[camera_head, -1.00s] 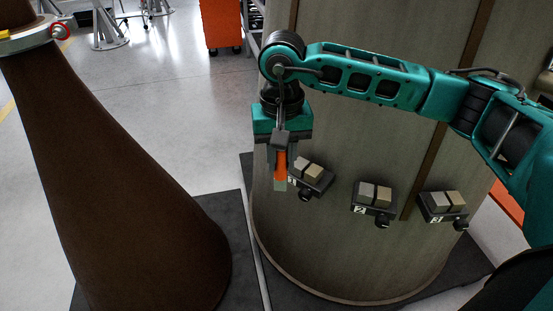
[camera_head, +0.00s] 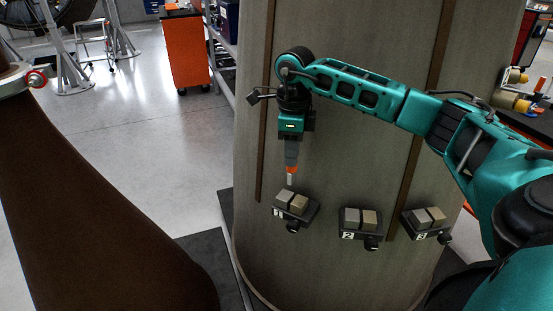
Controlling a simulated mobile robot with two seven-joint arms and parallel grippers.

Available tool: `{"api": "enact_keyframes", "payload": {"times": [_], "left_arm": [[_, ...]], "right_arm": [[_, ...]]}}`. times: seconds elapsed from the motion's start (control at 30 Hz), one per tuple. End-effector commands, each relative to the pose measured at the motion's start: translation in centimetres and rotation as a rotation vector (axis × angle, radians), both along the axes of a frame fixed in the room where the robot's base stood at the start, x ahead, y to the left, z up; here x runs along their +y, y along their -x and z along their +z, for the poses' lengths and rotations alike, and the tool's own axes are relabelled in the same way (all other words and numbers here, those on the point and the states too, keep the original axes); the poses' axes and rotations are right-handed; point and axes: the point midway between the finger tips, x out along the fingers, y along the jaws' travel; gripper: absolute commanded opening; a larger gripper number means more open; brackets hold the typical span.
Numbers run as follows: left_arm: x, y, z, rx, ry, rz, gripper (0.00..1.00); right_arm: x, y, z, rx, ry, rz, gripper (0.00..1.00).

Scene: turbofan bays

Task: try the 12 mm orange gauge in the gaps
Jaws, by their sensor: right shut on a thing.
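My right gripper (camera_head: 291,160) points down and is shut on the orange gauge (camera_head: 290,171). Only a short orange part and a pale tip of the gauge show below the fingers. The tip is just above the bracket marked 1 (camera_head: 291,212), which bears two blocks with a narrow gap between them. It looks apart from the blocks, though depth is hard to tell. The bracket marked 2 (camera_head: 360,230) and the bracket marked 3 (camera_head: 430,233) each bear a pair of blocks with a gap, farther right. My left gripper is not in view.
The brackets are fixed on a large curved grey-brown casing (camera_head: 340,150) with dark vertical strips. A brown cone (camera_head: 90,200) stands at the left. An orange cabinet (camera_head: 186,50) stands behind on open pale floor. A shelf rack (camera_head: 222,60) is beside the casing.

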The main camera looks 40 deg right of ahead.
Motion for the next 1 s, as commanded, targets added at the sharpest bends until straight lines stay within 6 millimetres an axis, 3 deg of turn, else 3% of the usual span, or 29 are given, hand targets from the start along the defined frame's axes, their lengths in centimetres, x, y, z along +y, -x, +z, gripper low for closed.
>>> {"api": "enact_keyframes", "payload": {"times": [0.2, 0.67, 1.0], "left_arm": [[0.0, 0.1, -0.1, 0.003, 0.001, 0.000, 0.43], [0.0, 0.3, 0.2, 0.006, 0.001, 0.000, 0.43], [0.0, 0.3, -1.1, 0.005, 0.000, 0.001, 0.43]], "right_arm": [[-0.8, 0.0, 0.1, -0.001, 0.001, -0.093, 0.00], [-0.8, 0.0, 0.2, 0.000, 0.000, -0.090, 0.00], [-0.8, 0.0, -1.9, 0.001, 0.000, -0.089, 0.00]]}}
